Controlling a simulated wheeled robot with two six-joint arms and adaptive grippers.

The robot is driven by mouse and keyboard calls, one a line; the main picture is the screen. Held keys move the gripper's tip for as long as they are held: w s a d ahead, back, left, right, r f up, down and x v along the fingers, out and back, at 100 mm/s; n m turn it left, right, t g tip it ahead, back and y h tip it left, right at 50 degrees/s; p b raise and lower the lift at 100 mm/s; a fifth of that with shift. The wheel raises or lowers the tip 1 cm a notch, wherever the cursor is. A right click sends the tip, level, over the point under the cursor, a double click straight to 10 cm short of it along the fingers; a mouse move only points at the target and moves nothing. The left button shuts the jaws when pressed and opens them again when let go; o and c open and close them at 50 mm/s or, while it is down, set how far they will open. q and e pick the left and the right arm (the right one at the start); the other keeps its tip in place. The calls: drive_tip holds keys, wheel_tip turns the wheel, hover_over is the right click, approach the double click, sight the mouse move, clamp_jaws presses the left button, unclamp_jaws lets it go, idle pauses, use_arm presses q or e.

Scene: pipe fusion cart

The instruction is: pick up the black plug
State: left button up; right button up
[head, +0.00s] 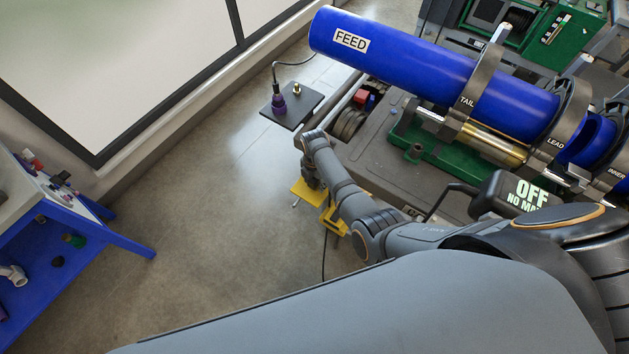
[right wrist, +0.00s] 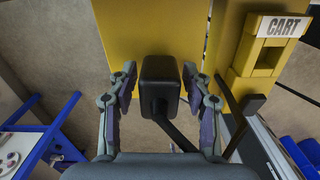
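The black plug (right wrist: 160,82), a dark block with a black cable running down and right from it, shows in the right wrist view in front of a yellow panel (right wrist: 155,25). My right gripper (right wrist: 159,80) is open, with one finger on each side of the plug and a visible gap on both sides. In the head view my right gripper (head: 312,178) hangs beside the cart's near left edge, and the plug is hidden there. My left gripper is not in view.
A yellow holder marked CART (right wrist: 262,58) stands right of the plug. The grey cart (head: 370,165) carries a blue pipe (head: 420,70) in clamps. A blue table (head: 100,235) is at left; floor between is clear.

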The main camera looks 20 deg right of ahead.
clamp_jaws()
drive_tip(key=shift+r, duration=0.1)
